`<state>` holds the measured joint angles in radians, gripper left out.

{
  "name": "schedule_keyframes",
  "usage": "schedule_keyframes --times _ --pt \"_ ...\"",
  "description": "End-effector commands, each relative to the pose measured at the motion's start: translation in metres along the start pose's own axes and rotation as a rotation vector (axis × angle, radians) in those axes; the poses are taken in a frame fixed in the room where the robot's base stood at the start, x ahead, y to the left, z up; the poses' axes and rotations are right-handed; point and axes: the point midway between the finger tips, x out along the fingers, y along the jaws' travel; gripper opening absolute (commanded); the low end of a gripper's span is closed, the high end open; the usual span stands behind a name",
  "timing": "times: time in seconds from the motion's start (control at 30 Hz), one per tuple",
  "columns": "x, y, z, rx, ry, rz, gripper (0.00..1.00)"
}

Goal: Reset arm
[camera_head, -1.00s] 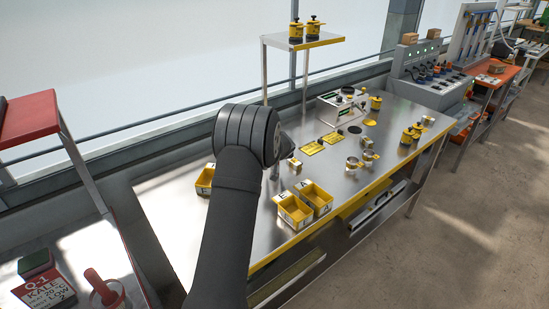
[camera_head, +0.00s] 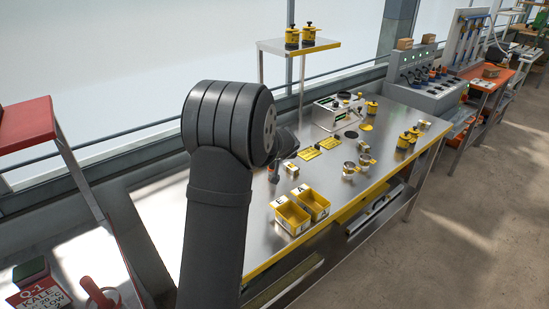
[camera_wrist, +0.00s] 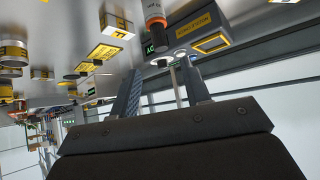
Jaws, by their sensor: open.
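My gripper (camera_wrist: 162,92) is open in the wrist view, with its two dark fingers apart and nothing between them. In the head view my thick dark arm rises in front of the left part of the steel table (camera_head: 160,205), and the gripper's fingertips cannot be made out there. The wrist view looks tilted, with the tabletop along its upper part. A dark upright tool with an orange band (camera_wrist: 154,20) shows beyond the fingers, apart from them as far as I can tell.
Two yellow bins (camera_head: 279,207) stand near the table's front edge. Metal cups (camera_head: 349,170), yellow plates (camera_head: 308,154) and a white device (camera_head: 325,114) lie farther right. A raised shelf (camera_head: 325,45) holds two yellow-black jars. A red stand (camera_head: 28,124) is at left.

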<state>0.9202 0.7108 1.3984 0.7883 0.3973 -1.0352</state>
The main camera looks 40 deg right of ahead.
Motion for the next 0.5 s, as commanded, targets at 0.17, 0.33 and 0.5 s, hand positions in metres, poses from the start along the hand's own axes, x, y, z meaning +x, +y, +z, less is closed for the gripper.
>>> schedule_keyframes --times 0.17,0.33,0.5 --pt "0.000 0.000 0.000 0.000 0.000 0.000 0.43" --pt "0.005 0.000 0.000 0.000 -0.001 -0.001 0.43" --pt "0.023 0.000 0.001 0.000 -0.002 -0.002 0.43"
